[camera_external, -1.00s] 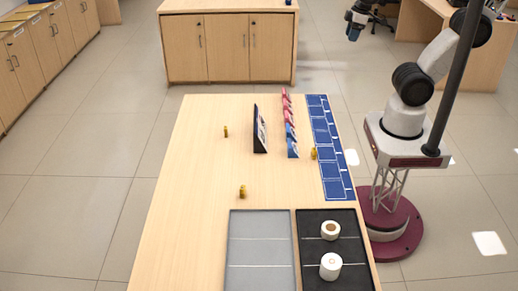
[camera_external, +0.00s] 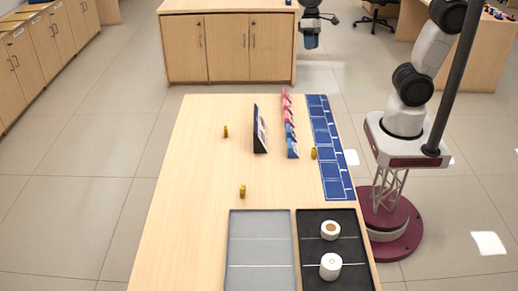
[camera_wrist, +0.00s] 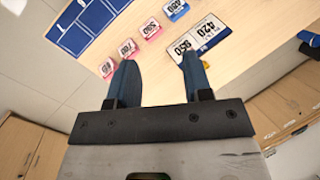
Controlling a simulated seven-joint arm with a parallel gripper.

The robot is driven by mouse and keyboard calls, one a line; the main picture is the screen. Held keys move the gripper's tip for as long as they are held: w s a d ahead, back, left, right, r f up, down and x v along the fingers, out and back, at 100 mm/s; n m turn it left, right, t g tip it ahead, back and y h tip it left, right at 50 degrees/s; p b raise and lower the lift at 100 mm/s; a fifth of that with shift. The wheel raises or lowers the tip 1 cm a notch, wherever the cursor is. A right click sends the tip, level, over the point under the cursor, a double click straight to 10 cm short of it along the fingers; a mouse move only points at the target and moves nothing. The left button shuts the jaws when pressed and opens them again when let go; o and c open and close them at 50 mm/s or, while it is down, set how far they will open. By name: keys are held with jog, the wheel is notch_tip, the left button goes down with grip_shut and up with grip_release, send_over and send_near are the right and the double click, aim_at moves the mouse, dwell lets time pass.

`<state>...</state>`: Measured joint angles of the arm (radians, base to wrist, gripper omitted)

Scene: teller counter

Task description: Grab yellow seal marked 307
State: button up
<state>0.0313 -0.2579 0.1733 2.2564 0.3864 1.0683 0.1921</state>
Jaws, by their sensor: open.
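Three small yellow seals stand apart on the wooden counter (camera_external: 190,215) in the external view. My gripper (camera_external: 311,28) is beyond the counter's far end, away from every seal. In the wrist view my gripper (camera_wrist: 158,78) is open, with nothing between its blue fingers.
A blue gridded mat (camera_external: 325,138) lies along the right edge. Pink and blue number cards (camera_external: 289,125) and a dark upright sign (camera_external: 260,130) stand beside it. A grey tray (camera_external: 245,250) and a black tray (camera_external: 309,250) holding two white rolls are in front. The left side is mostly clear.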

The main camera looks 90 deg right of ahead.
jog(key=w+a+f+m+g+y, duration=0.1)
jog(key=w+f, duration=0.1)
jog(key=w, duration=0.3)
jog(key=w+a+f+m+y, duration=0.1)
jog(key=w+f+m, duration=0.15)
jog(key=w, duration=0.25)
jog(key=m+y, duration=0.8)
jog(key=m, duration=0.1)
send_near(226, 132)
jog(key=x, duration=0.3)
jog(key=shift+w+a+r+n, duration=0.1)
jog(key=shift+w+r+n, duration=0.15)
jog(key=shift+x, duration=1.25)
jog(key=shift+f, duration=0.1)
jog(key=shift+s+x, duration=0.2)
jog(key=shift+x, duration=2.35)
jog(key=shift+f, duration=0.2)
